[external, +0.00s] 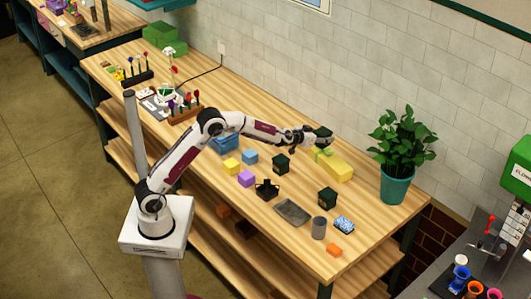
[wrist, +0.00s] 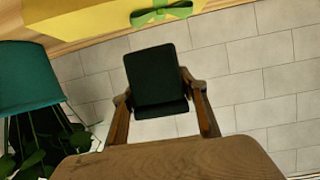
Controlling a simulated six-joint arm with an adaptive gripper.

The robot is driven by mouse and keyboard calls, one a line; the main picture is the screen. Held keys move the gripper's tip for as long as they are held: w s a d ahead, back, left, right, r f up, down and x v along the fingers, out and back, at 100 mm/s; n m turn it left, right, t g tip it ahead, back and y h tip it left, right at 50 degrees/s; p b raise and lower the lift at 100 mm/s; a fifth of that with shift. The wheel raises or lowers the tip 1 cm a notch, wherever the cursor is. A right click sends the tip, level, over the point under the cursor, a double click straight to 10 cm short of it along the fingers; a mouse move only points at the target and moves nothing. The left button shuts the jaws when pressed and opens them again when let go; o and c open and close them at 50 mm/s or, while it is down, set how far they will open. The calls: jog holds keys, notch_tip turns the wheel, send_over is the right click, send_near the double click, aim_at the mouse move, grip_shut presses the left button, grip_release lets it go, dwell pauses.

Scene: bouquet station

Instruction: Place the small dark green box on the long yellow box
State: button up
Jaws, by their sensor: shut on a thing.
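My gripper (external: 316,138) is shut on a small dark green box (external: 323,131), above the back part of the table. In the wrist view the dark green box (wrist: 157,80) sits between the two fingers of my gripper (wrist: 160,92). The long yellow box (external: 335,166) lies on the table just below and to the right of my gripper, with a light green ribbon and bow. In the wrist view part of the yellow box (wrist: 85,18) shows at the top edge, apart from the held box. Its far end is out of that view.
A potted plant in a teal pot (external: 396,186) stands right of the yellow box. Two dark boxes (external: 281,164) (external: 327,198), a grey tray (external: 293,211), a grey cylinder (external: 319,228) and coloured blocks (external: 246,179) stand nearer. A tiled wall (external: 350,70) is behind.

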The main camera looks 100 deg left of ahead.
jog(key=shift+f, duration=1.45)
jog(key=shift+f, duration=0.1)
jog(key=shift+f, duration=1.75)
jog(key=shift+f, duration=0.15)
jog(key=o, duration=1.2)
jog(key=shift+s+d+r, duration=0.25)
jog(key=shift+s+r, duration=0.05)
jog(key=shift+r, duration=0.05)
jog(key=shift+v, duration=5.55)
